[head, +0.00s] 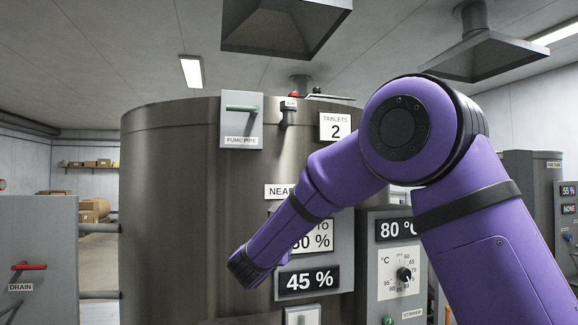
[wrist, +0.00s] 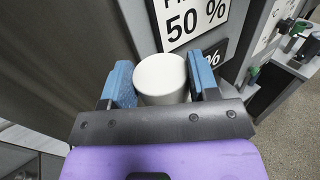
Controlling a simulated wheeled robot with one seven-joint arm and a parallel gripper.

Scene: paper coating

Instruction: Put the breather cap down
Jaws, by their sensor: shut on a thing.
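The breather cap (wrist: 160,74) is a plain white cylinder, seen in the wrist view between the blue pads of my gripper (wrist: 165,84). My gripper is shut on it, with one pad on each side. The cap is held in front of the large steel tank (wrist: 50,50), close to its label panel; I cannot tell the exact gap. In the head view my purple arm reaches down and left across the tank (head: 170,200), and its end is low at the tank's front. The cap and the fingers cannot be made out there.
A fume pipe box (head: 241,122) with a green handle is on the tank's upper front. A grey control box (head: 392,262) with a dial stands right of the tank's display (head: 309,280). A drain panel (head: 40,255) with a red handle is at left. Grey floor (wrist: 290,145) shows at right.

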